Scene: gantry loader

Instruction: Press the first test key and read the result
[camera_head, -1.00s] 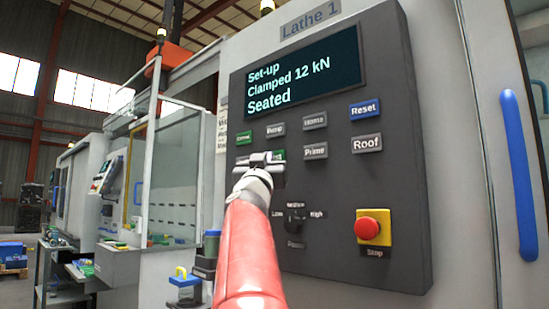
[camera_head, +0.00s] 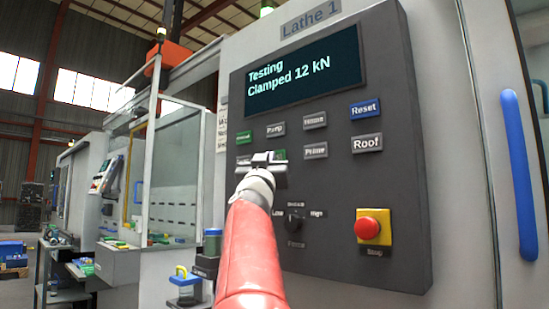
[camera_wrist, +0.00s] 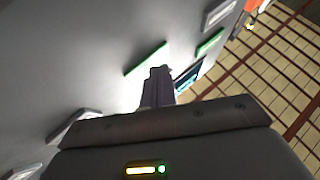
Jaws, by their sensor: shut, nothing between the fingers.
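The dark control panel (camera_head: 330,200) of Lathe 1 faces me. Its screen (camera_head: 303,77) reads "Testing" and "Clamped 12 kN". My gripper (camera_head: 262,158) is shut and empty in front of a green key (camera_head: 281,155) in the left part of the panel, and covers most of that key's label. In the wrist view my shut fingertips (camera_wrist: 160,72) are close to a green key (camera_wrist: 147,58); I cannot tell whether they touch it.
Around my gripper are the keys Prime (camera_head: 316,150), Home (camera_head: 315,120), Reset (camera_head: 365,109) and Roof (camera_head: 367,143). A selector knob (camera_head: 295,221) and a red stop button (camera_head: 368,228) sit lower. A blue handle (camera_head: 518,175) is at the right.

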